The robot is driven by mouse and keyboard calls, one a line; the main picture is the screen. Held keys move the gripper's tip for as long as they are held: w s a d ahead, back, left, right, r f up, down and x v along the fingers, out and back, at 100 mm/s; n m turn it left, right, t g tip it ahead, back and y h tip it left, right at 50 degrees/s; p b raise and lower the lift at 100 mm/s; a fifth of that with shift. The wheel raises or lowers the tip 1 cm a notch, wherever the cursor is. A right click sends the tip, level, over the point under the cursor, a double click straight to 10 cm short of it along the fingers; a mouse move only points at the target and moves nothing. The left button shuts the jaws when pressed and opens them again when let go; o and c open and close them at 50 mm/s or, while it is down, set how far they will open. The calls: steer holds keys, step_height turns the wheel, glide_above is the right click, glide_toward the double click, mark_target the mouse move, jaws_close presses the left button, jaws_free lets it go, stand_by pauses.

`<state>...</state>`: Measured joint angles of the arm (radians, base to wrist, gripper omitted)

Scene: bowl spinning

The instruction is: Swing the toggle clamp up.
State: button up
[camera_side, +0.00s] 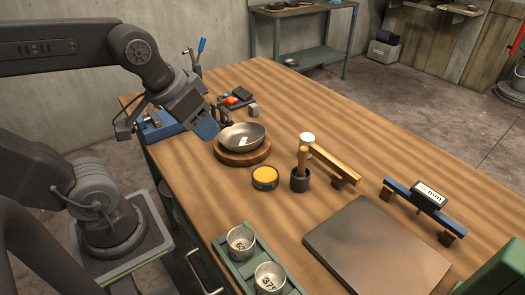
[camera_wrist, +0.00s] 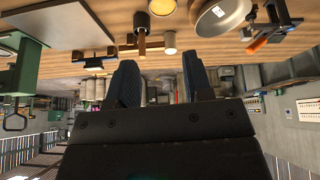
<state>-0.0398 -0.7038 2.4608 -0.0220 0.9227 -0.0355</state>
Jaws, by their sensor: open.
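The toggle clamp appears to be the low black-and-orange fixture (camera_side: 233,99) behind the bowl in the side view, its orange part lying low. In the wrist view, an orange and black fixture (camera_wrist: 268,28) shows at upper right, beside the bowl. My gripper (camera_side: 207,128) is above the table's left edge, left of the bowl, apart from the clamp. Its blue fingers are spread and empty in the wrist view (camera_wrist: 160,75). The arm hides part of the area behind the gripper.
A metal bowl (camera_side: 242,136) sits on a round wooden base (camera_side: 244,156). A yellow-topped tin (camera_side: 265,176), a dark cup (camera_side: 300,181) with a wooden handle, and a blue-barred gauge (camera_side: 424,199) stand to the right. A blue vise-like block (camera_side: 160,128) is behind the gripper.

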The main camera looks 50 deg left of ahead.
steer(key=r+n+g+h, duration=0.15)
steer(key=n+h, duration=0.25)
steer(key=n, duration=1.4)
glide_above(229, 101)
steer(key=s+a, duration=0.3)
steer(key=a, duration=0.3)
steer(key=shift+g, duration=0.45)
steer(key=x, duration=1.4)
steer(key=shift+w+a, duration=0.1)
steer(key=shift+w, duration=0.05)
jaws_close()
